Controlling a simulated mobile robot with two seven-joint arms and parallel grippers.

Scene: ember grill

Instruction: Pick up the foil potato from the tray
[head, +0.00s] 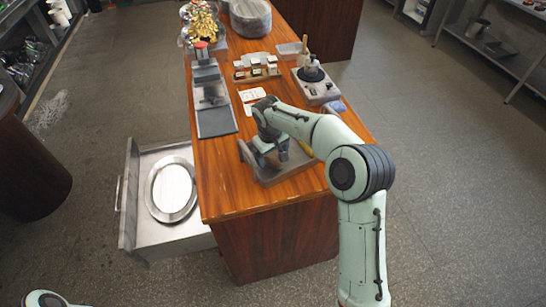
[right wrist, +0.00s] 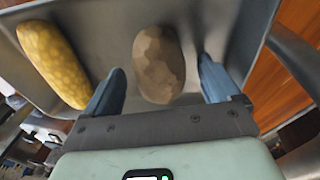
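The potato (right wrist: 158,65) lies in the grey metal tray (right wrist: 100,15). It looks brown and faceted, with no silvery foil showing. My right gripper (right wrist: 160,78) is open, with one blue-grey finger on each side of the potato. Gaps show between the potato and both fingers, so it is not gripped. In the head view, my right gripper (head: 268,157) points down into the tray (head: 268,181) at the near end of the wooden counter, and hides the potato. My left gripper is out of view.
A yellow corn cob (right wrist: 52,62) lies in the tray, left of the potato in the wrist view. The wooden counter (head: 225,190) also bears a dark flat tray (head: 215,122) and a grey device (head: 317,87). An open drawer (head: 150,225) sticks out at left.

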